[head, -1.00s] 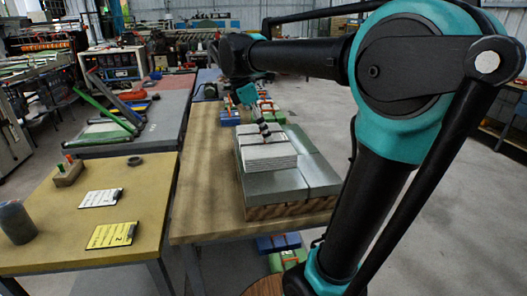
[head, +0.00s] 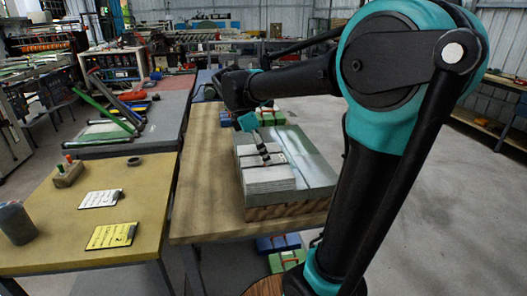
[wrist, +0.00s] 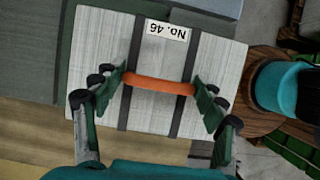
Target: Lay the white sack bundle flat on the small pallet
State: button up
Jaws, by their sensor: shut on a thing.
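The white sack bundle (head: 268,182) has two dark straps, an orange handle and a "No. 46" label in the wrist view (wrist: 160,105). My gripper (wrist: 160,85) is closed on the orange handle, one finger at each end. In the head view my gripper (head: 272,158) is above the bundle. The bundle looks level at the left and near part of the grey-topped small pallet (head: 310,175), whose wooden side shows below. I cannot tell whether its underside touches the pallet.
The pallet stands on a wooden table (head: 205,195). A yellow-topped table (head: 60,230) at left holds two cards, a dark canister (head: 16,223) and a small wooden block. Coloured packs lie behind the pallet and on the floor below. The table left of the pallet is clear.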

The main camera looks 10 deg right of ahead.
jog(key=o, duration=1.9)
jog(key=shift+c, duration=0.2)
jog(key=shift+r, duration=0.1)
jog(key=v, duration=1.2)
